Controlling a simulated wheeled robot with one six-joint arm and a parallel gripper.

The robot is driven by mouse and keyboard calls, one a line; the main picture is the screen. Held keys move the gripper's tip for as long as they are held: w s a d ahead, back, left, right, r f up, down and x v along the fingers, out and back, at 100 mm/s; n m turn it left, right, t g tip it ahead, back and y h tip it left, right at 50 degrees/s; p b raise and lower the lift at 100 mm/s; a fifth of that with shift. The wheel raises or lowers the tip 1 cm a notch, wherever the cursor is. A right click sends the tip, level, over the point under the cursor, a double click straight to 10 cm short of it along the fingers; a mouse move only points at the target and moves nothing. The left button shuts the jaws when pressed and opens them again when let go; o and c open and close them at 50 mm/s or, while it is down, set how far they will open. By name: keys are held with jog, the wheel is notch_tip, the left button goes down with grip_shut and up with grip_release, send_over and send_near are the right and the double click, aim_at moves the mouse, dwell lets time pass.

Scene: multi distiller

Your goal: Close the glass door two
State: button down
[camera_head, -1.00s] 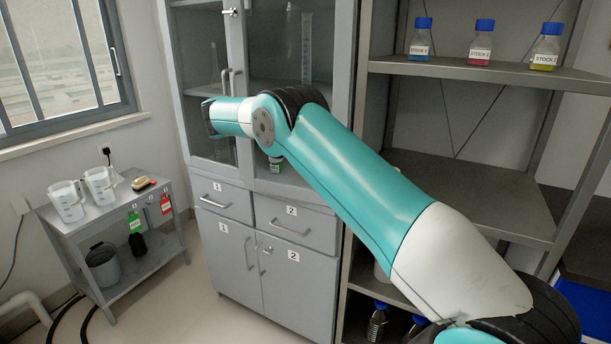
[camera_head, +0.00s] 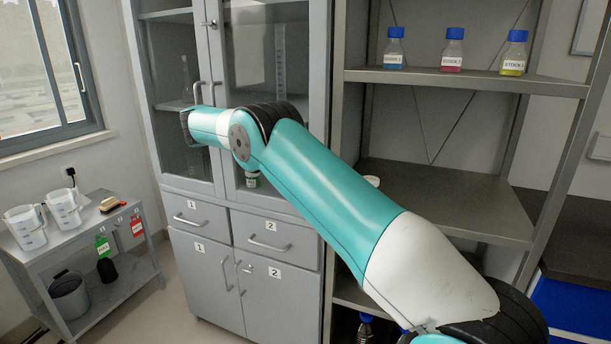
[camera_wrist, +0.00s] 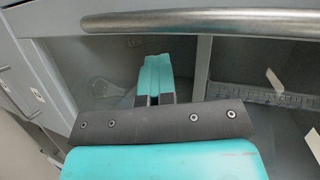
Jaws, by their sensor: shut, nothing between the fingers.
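The glass-fronted cabinet (camera_head: 215,60) has two tall grey-framed doors side by side. The right glass door (camera_head: 262,95), above drawer 2, looks about flush with its frame; a small opening I cannot rule out. In the wrist view my gripper (camera_wrist: 155,75) is shut and empty, pointing at the glass; a metal handle bar (camera_wrist: 200,22) crosses the top, apart from the fingers.
Numbered drawers (camera_head: 268,244) and lower doors sit under the glass doors. An open shelf unit (camera_head: 460,82) with several stock bottles stands right of the cabinet. A side table (camera_head: 75,235) with measuring jugs stands at the left. Floor is free between table and cabinet.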

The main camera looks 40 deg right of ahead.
jog(key=shift+w+d+r, duration=0.15)
jog(key=shift+d+r, duration=0.1)
jog(key=shift+r, duration=0.05)
jog(key=s+a+r+n+y+b, duration=0.25)
jog(key=s+a+n, duration=0.3)
jog(key=a, duration=0.35)
jog(key=s+a+r+n+y+b, duration=0.1)
jog(key=s+a+r+n+y, duration=0.2)
jog(key=s+a, duration=0.45)
jog(key=s+a+f+n+g+y+p, duration=0.1)
jog(key=s+a+f+n+g+y, duration=0.1)
jog(key=s+n, duration=0.6)
jog(key=s+a+f+n+g+y+p, duration=0.2)
jog(key=s+a+n+g, duration=0.3)
jog(key=s, duration=1.6)
jog(key=s+a+f+n+g+y+p, duration=0.2)
jog(key=s+a+n, duration=0.4)
jog(key=s+n, duration=0.6)
jog(key=s+f+g+y, duration=0.1)
jog(key=s+y, duration=0.1)
jog(key=shift+s+a+f+y, duration=0.2)
jog(key=shift+s+a+y, duration=0.15)
jog(key=shift+s, duration=0.05)
jog(key=shift+n, duration=0.25)
